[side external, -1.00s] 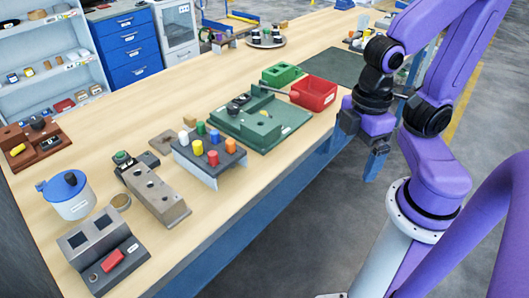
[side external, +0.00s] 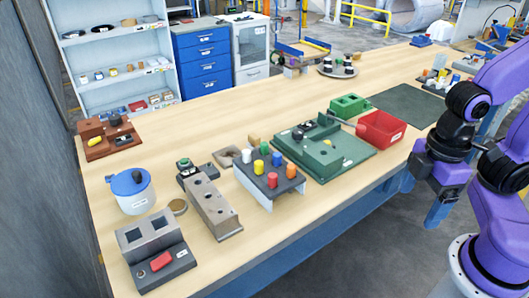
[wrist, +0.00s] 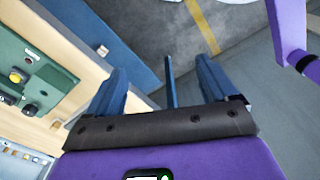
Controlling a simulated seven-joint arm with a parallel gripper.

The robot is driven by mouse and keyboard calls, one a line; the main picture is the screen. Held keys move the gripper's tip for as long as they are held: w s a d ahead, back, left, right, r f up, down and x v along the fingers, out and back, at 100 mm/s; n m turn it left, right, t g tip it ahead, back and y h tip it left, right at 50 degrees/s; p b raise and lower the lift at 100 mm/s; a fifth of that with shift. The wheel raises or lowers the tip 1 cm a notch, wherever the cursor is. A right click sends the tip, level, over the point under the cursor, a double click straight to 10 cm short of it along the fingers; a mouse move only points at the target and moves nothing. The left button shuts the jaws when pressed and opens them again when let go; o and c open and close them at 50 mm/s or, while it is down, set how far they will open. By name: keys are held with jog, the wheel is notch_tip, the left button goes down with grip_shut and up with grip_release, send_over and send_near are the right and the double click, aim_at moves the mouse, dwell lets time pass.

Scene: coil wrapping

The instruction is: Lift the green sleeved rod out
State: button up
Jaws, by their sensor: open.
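A green-topped rod (side external: 264,147) stands at the back of a dark grey block rack (side external: 248,183) in the side view. Yellow (side external: 258,166), blue (side external: 276,158), red (side external: 271,180) and orange (side external: 291,171) tops stand around it in the same rack. The lower part of the green rod is hidden in the rack. My gripper (side external: 437,212) hangs off the front edge of the table, well to the right of the rack. In the wrist view my gripper (wrist: 164,68) has its two blue fingers apart with nothing held between them.
A green fixture plate (side external: 350,157) and a red bin (side external: 381,131) stand right of the rack. A grey two-hole block (side external: 213,208) stands to its left. A blue-lidded pot (side external: 131,190) is further left.

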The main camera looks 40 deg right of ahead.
jog(key=c, duration=0.4)
jog(key=w+a+r+m, duration=0.4)
jog(key=w+a+m, duration=0.35)
jog(key=w, duration=0.35)
notch_tip(320, 180, up, 4)
jog(key=m, duration=2.6)
send_over(264, 143)
notch_tip(264, 143, down, 17)
jog(key=shift+s+r, duration=0.1)
jog(key=shift+r, duration=0.05)
